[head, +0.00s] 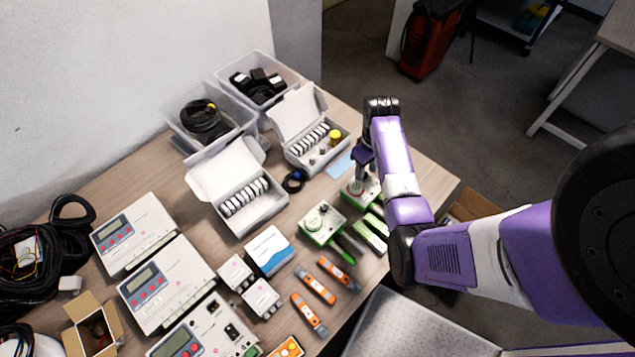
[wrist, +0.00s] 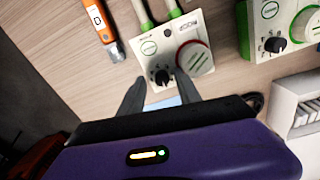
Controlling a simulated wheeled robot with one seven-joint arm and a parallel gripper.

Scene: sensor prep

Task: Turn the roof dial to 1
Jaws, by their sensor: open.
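A white and green sensor box with a black dial stands under my gripper (head: 362,171) in the head view; its visible part (head: 372,190) is at the table's right side. In the wrist view the same box (wrist: 150,48) shows its black dial (wrist: 162,77) and a round, red-rimmed disc (wrist: 195,58). My gripper (wrist: 159,78) is open, with one finger on each side of the dial; contact cannot be told. A similar box (head: 322,222) stands to the left, and its dial (wrist: 274,45) shows in the wrist view. The lettering and dial setting are too small to read.
Orange testers (head: 313,284) lie near the front edge. Open white cases (head: 240,190) and clear bins (head: 262,65) stand toward the back. White meters (head: 165,280) fill the left. The floor is beyond the right edge.

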